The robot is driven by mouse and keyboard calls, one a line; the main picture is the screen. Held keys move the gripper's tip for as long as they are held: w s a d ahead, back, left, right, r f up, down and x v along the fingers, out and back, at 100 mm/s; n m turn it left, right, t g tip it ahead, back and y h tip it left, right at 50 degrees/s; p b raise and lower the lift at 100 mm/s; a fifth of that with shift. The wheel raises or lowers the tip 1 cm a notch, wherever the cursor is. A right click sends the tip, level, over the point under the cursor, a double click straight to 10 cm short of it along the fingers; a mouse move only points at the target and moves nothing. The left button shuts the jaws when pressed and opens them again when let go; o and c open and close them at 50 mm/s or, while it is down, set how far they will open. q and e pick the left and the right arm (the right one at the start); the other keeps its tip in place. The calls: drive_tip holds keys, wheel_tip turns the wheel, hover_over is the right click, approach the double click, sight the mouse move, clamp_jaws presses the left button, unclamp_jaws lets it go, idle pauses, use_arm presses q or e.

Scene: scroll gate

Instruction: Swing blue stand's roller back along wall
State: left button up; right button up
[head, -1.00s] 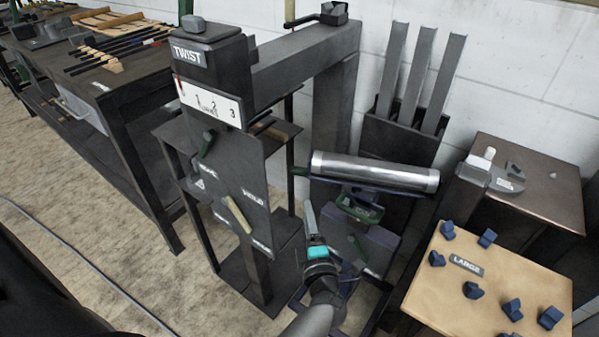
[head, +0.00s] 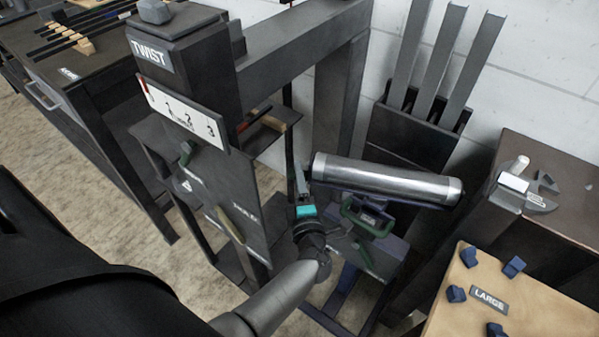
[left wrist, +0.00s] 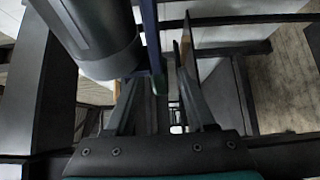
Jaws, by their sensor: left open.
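The roller (head: 385,181) is a silver-grey cylinder lying roughly level on the blue stand (head: 338,300), which is partly hidden below it. My left gripper (head: 301,180) is at the roller's left end, upright with its fingers upward. In the left wrist view, the roller (left wrist: 85,35) fills the upper left. A blue bar (left wrist: 151,35) with a dark green grip (left wrist: 160,82) at its end reaches between the open fingers of my left gripper (left wrist: 160,85). I cannot tell whether a finger touches the grip. My right gripper is not in view.
A dark post with a TWIST label (head: 152,55) and scale plate (head: 185,112) stands close left of my gripper. A rack of grey strips (head: 435,60) stands behind the roller by the white wall. A LARGE board (head: 530,315) with blue blocks is at lower right.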

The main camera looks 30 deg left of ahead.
use_arm(q)
clamp_jaws()
idle(0.4)
idle(1.0)
